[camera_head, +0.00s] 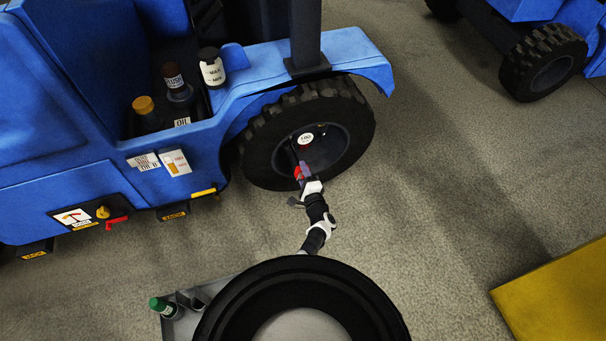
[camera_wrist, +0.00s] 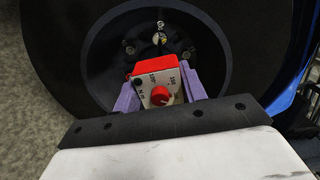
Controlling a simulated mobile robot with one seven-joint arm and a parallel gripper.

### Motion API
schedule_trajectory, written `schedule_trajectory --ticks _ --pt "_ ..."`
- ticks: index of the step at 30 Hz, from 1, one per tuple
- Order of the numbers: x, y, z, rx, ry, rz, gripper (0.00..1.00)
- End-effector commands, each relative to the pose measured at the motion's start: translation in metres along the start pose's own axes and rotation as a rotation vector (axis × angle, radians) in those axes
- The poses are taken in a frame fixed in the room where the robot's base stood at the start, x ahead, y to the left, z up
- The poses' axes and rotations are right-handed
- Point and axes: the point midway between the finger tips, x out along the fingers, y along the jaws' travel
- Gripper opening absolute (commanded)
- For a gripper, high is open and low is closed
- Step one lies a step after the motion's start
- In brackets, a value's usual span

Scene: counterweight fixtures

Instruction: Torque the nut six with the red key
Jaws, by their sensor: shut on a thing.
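My gripper (camera_wrist: 160,92) is shut on the red key (camera_wrist: 144,68), a red tool with a pale dial face and a red knob, held between purple fingers. In the head view the red key (camera_head: 298,172) is at the lower part of the wheel (camera_head: 247,152) of the blue vehicle. In the wrist view the wheel hub (camera_wrist: 195,75) lies behind the key, with several nuts (camera_wrist: 186,55) around it. A thin shaft runs from the key toward a nut near the top. I cannot tell which is nut six or whether the shaft touches it.
The blue vehicle (camera_head: 165,205) holds several bottles (camera_head: 178,88) in a side recess. A loose black tyre (camera_head: 375,300) and a green-capped bottle (camera_head: 165,308) are on my own base. A yellow block (camera_head: 555,300) is at right. The floor between is clear.

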Motion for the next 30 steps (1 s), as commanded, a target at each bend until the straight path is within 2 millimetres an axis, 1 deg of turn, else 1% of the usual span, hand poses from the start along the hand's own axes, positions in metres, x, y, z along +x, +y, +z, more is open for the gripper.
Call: schedule_trajectory --ticks 21,30 --pt "0.011 -0.001 0.0 0.0 0.0 -0.002 0.05" --pt "0.012 -0.001 0.0 0.0 0.0 -0.002 0.05"
